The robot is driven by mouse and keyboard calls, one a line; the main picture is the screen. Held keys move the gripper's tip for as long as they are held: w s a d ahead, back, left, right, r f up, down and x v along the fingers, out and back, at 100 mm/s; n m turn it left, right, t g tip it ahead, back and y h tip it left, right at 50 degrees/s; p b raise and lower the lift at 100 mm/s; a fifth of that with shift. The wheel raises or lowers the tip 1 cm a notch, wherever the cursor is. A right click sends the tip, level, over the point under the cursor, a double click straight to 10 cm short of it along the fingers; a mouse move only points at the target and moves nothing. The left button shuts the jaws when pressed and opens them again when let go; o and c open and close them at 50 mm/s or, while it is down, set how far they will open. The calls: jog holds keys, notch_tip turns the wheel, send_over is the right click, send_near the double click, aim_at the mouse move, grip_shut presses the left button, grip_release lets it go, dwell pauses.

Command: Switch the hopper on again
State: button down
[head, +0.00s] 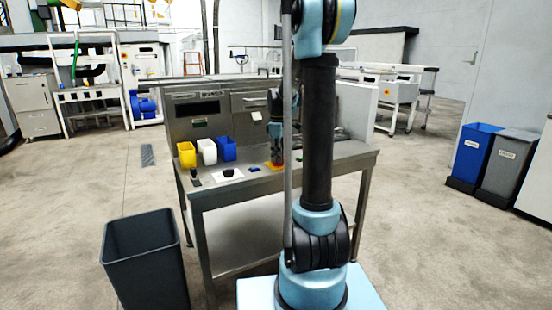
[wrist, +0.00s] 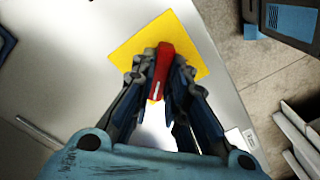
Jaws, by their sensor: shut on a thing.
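In the wrist view, my gripper (wrist: 160,70) is shut on a narrow red handle (wrist: 164,60). The handle lies over a yellow square plate (wrist: 190,35) on the pale bench top. The fingers hide the lower part of the handle and part of the plate. In the head view, my gripper (head: 276,145) points down at the bench, and the plate shows as a small yellow-orange patch (head: 273,166) below it. My arm covers part of this area. I cannot tell which thing is the hopper.
The metal bench (head: 225,188) carries yellow (head: 186,154), white (head: 207,151) and blue (head: 227,149) bins and small items left of my gripper. A dark open bin (head: 145,262) stands on the floor at front left. Blue (head: 473,152) and grey (head: 510,162) bins stand far right.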

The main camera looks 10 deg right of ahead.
jog(key=m, duration=0.4)
jog(key=shift+s+m, duration=0.15)
jog(key=shift+m, duration=2.05)
jog(key=c, duration=1.6)
grip_release()
jog(key=shift+r, duration=0.6)
notch_tip(320, 180, up, 11)
jog(key=shift+f, duration=0.15)
